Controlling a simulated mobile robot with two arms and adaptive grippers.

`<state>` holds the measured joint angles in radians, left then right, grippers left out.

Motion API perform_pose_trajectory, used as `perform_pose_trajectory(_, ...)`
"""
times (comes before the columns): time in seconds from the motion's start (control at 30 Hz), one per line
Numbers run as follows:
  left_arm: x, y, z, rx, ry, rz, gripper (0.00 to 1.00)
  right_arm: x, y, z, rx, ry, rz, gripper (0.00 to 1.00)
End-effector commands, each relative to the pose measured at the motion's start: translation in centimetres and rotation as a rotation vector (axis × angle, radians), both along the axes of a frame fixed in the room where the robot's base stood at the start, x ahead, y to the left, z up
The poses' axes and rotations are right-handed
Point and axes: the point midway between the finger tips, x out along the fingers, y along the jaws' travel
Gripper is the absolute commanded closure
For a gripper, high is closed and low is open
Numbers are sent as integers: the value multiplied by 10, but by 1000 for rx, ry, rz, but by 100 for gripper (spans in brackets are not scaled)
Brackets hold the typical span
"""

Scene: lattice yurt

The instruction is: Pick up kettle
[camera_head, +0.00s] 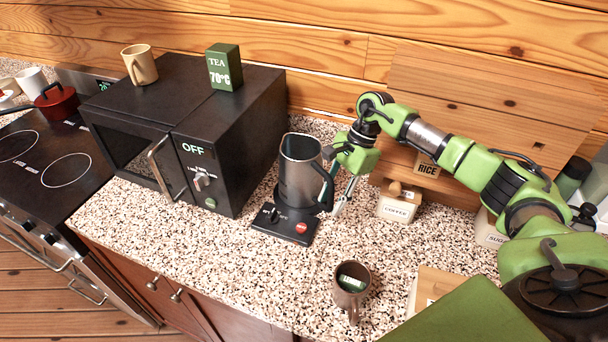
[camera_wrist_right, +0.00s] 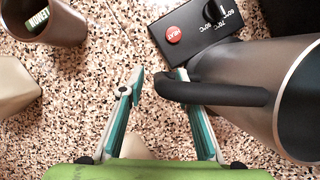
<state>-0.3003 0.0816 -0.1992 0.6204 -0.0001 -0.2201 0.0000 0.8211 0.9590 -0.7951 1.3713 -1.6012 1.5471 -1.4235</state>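The kettle (camera_head: 298,182) is a grey metal jug with a dark handle (camera_head: 326,186) on its right side. It stands upright on its black base (camera_head: 285,224), which has a red button. My right gripper (camera_head: 342,194) is just right of the handle, fingers pointing down. In the right wrist view, the gripper (camera_wrist_right: 158,80) is open. The kettle's handle (camera_wrist_right: 225,94) reaches across the right finger, its outer end between the fingertips. I cannot tell whether they touch. The kettle body (camera_wrist_right: 300,100) is at the right edge there. My left gripper is not in view.
A black microwave (camera_head: 246,140) stands left of the kettle, with a mug (camera_head: 139,64) and green tea box (camera_head: 223,68) on top. A brown mug (camera_head: 351,285) is in front. A coffee jar (camera_head: 398,205) stands right.

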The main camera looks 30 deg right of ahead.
Motion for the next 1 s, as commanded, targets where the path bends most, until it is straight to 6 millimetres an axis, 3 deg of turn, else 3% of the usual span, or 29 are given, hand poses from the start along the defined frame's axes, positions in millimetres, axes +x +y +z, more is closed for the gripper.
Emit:
perform_pose_trajectory(0.2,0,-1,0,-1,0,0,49,0,0,-2,0,-1,-1,69)
perform_pose_trajectory(0.33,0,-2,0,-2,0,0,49,0,0,-2,0,-1,-1,100)
perform_pose_trajectory(0.77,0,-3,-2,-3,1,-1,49,2,0,1,2,-6,-1,100)
perform_pose_trajectory(1.0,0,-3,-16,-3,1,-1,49,2,0,12,2,-8,-1,100)
